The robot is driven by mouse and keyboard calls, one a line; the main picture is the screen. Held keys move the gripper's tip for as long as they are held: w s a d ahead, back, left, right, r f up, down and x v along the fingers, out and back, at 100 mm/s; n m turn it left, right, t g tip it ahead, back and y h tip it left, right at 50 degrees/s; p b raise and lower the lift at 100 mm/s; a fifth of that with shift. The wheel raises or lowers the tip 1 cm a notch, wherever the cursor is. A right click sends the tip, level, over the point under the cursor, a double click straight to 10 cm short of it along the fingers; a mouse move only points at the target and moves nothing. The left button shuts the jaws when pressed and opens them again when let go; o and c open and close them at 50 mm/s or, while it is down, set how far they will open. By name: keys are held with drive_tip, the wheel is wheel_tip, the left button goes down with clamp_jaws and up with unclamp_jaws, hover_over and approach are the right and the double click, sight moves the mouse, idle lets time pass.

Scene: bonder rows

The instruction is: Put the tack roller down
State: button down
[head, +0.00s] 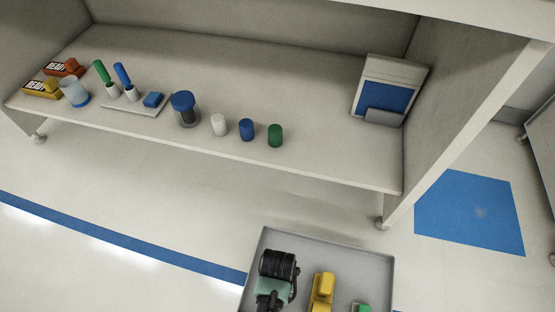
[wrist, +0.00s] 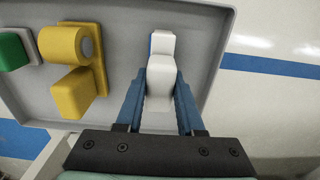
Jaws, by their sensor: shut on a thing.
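The tack roller (wrist: 162,45), a white piece with a thin blue edge, is between the blue fingers of my gripper (wrist: 161,76) in the wrist view. My gripper is shut on its near, wider part. It is over the floor of a grey tray (wrist: 120,14), close to the tray's right wall. I cannot tell whether the roller touches the tray floor. In the head view, my black and teal wrist covers the tray's left part and hides the roller and the fingertips.
A yellow block-like item (head: 322,288) and a green item (head: 361,308) lie in the tray. The bench shelf (head: 330,176) behind holds several items: blue, white and green cylinders, a blue-topped container and a tilted blue panel (head: 388,95). Tray floor between my gripper and the yellow item is clear.

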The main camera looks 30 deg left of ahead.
drive_tip(key=shift+f, duration=0.2)
drive_tip(key=shift+f, duration=0.2)
drive_tip(key=c, duration=0.5)
unclamp_jaws()
wheel_tip(320, 180, up, 12)
drive_tip(key=p, duration=0.8)
drive_tip(key=shift+r, duration=0.25)
